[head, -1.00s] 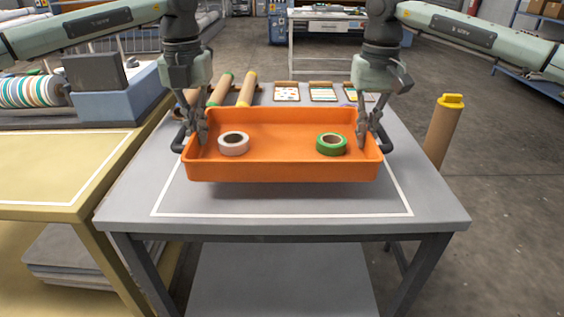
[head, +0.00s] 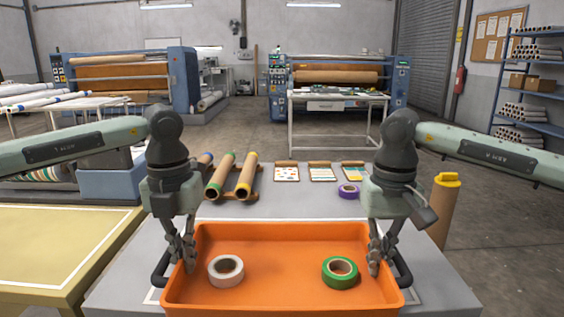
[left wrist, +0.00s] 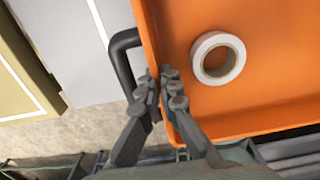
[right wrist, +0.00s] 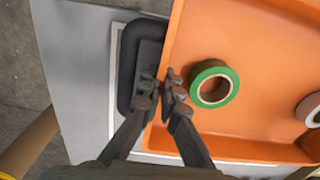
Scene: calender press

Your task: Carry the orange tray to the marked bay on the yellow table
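The orange tray (head: 290,248) is at the bottom of the head view over the grey table, its front edge partly cut off. A white tape roll (head: 226,271) lies in its left half and a green one (head: 340,273) in its right half. My left gripper (head: 181,264) is shut on the left side of the tray beside the black handle (left wrist: 122,60). My right gripper (head: 382,265) is shut on the right side beside the other handle (right wrist: 132,60). The yellow table (head: 115,215) is at left, with the white-outlined bay (head: 55,240) empty where visible.
The grey table (head: 440,285) carries several cardboard-core rolls (head: 222,175), sample cards (head: 321,173) and a purple tape roll (head: 348,190) behind the tray. A blue machine part (head: 115,180) stands behind the bay. A tall brown roll (head: 443,208) stands at right. Open floor lies beyond.

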